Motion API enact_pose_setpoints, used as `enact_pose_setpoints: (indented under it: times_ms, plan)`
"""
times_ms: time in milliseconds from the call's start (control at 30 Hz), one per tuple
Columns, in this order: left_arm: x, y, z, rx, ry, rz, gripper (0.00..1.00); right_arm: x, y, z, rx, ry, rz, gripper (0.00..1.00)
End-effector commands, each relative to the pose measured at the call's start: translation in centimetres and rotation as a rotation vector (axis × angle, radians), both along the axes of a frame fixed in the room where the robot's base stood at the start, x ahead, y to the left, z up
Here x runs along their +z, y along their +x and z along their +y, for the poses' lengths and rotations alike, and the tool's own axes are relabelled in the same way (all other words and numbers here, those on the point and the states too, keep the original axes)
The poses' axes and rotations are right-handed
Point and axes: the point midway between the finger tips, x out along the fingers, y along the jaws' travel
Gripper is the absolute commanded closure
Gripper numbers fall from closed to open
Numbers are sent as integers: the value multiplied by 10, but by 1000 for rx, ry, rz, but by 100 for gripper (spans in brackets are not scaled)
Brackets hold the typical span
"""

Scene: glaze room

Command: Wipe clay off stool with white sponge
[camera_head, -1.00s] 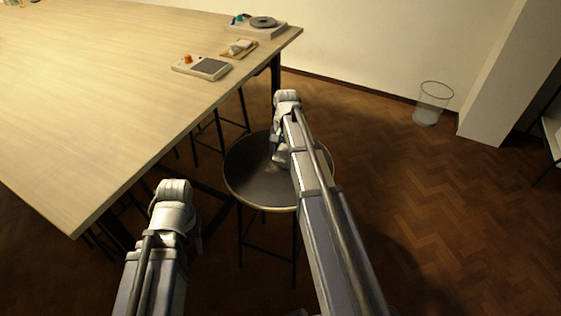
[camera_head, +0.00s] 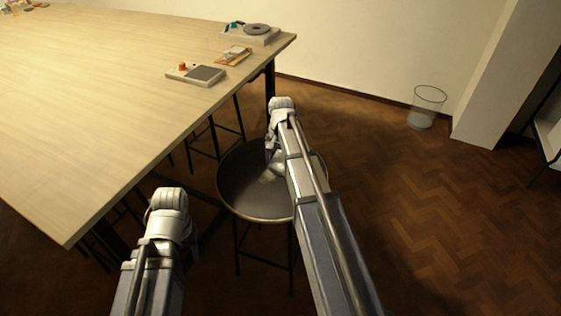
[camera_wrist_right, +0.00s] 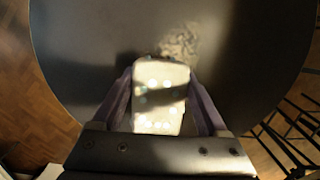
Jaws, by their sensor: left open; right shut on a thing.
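The stool (camera_head: 240,200) has a round dark seat with a pale rim and stands right of the table's near corner. Its seat (camera_wrist_right: 80,60) fills most of the right wrist view. A rough greyish clay patch (camera_wrist_right: 182,44) lies on the seat just beyond the sponge. My right gripper (camera_head: 271,165) is over the seat, shut on the white sponge (camera_wrist_right: 160,97), which sits between its two fingers and has bright spots of light on it. I cannot tell whether the sponge touches the seat. My left gripper (camera_head: 180,240) is open, left of the stool; its fingers are mostly hidden.
A long pale wooden table (camera_head: 110,90) stands on the left, its edge close to the stool. On it are a scale-like device (camera_head: 196,73), a small tray (camera_head: 233,56) and a wheel-like device (camera_head: 252,33). A wire bin (camera_head: 425,108) stands by the wall.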

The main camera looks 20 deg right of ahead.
Motion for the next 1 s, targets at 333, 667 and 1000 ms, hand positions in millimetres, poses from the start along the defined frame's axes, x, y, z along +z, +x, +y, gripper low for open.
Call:
enact_pose_setpoints:
  times_ms: [333, 667, 1000]
  plan:
    - [-1, 0, 0, 0, 0, 0, 50, -1, -11, 12, -2, 0, 0, 84]
    - [-3, 0, 0, 0, 0, 0, 50, -3, -23, 25, 1, 0, 0, 84]
    - [-4, 0, 0, 0, 0, 0, 50, -4, -37, 43, 0, 0, 0, 84]
